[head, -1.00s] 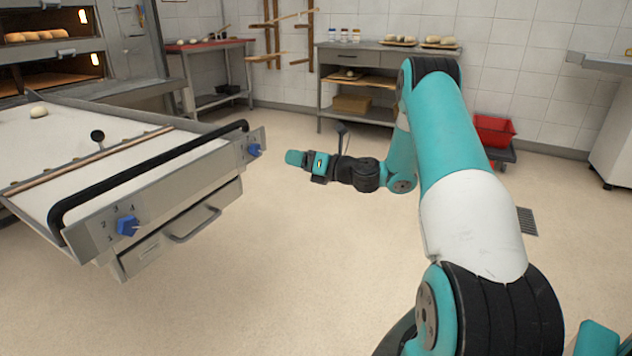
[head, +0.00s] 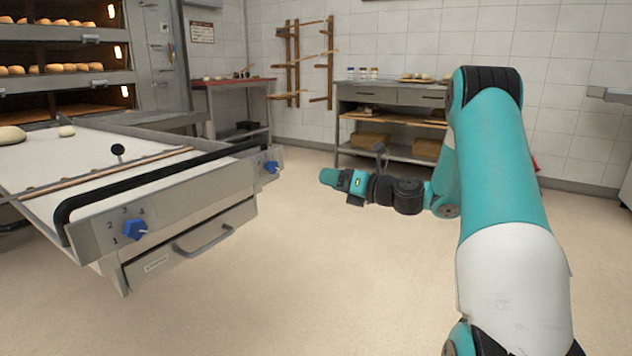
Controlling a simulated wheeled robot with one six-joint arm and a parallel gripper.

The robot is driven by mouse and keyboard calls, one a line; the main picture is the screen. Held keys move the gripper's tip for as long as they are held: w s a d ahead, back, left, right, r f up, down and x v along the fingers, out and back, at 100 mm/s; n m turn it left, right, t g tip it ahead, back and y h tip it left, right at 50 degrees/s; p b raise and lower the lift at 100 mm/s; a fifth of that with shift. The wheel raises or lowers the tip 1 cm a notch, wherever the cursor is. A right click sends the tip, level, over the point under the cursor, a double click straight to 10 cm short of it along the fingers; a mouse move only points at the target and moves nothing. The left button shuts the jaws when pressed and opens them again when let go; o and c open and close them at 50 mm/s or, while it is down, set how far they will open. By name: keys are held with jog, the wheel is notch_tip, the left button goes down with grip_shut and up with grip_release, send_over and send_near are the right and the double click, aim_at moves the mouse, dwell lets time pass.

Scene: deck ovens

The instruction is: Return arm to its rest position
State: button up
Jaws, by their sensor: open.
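My arm reaches up on the right of the head view, folds at the elbow and runs down to a wrist that points left. My gripper (head: 329,178) is at the left end of this wrist, above open floor. It looks small here and its fingers are hard to make out, but it is open with nothing seen in it. It is apart from the loader table (head: 190,215) on the left, with a visible gap of floor between them in the picture.
The loader table has a black bar (head: 150,180), blue knobs (head: 135,230) and dough pieces on its white belt. Deck ovens (head: 65,85) with loaves stand behind it. A steel table (head: 400,95) with shelves is at the back wall. The middle floor is clear.

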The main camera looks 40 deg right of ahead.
jog(key=s+a+r+n+g+y, duration=0.15)
jog(key=a+n+g, duration=0.25)
jog(key=a+n, duration=0.5)
jog(key=s+a+n+g+y, duration=0.1)
jog(key=s+a+n+g, duration=0.2)
jog(key=a+n, duration=0.55)
jog(key=s+a+r+n+g+y, duration=0.1)
jog(key=s+a+n+g, duration=0.25)
jog(key=a+n, duration=0.6)
jog(key=s+a+n+g+h+p, duration=0.1)
jog(key=s+a+n+g+h, duration=0.25)
jog(key=s+n, duration=0.65)
jog(key=s+a+n+g+h, duration=0.25)
jog(key=s+a+n, duration=0.25)
jog(key=s+n, duration=0.55)
notch_tip(320, 180, up, 37)
jog(key=m+p, duration=0.2)
jog(key=p, duration=3.5)
jog(key=shift+s+f, duration=0.2)
jog(key=shift+s, duration=0.25)
